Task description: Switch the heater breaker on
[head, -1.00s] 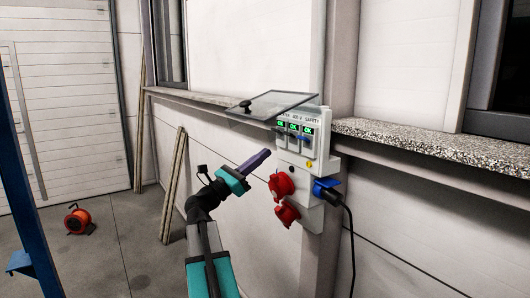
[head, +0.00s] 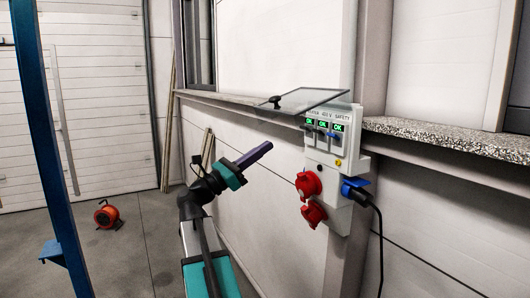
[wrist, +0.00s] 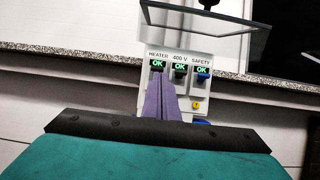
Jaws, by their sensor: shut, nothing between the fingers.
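The heater breaker (wrist: 157,69) is the leftmost of three on a pale wall box (head: 318,171), under the label HEATER. Its small display (wrist: 158,64) reads a green OK, as do the 400 V and SAFETY displays. A glass cover (head: 308,100) stands raised above the breakers. My gripper (head: 268,146) is shut and empty, its purple fingers pointing up toward the box, with a gap left of it in the head view. In the wrist view the fingertips (wrist: 161,77) overlap the area just below the heater display and partly hide its switch. I cannot tell its lever position.
Red sockets (head: 310,184) and a blue plug (head: 353,188) with a black cable stick out under the breakers. A speckled ledge (head: 450,136) runs along the wall. Floor between is open.

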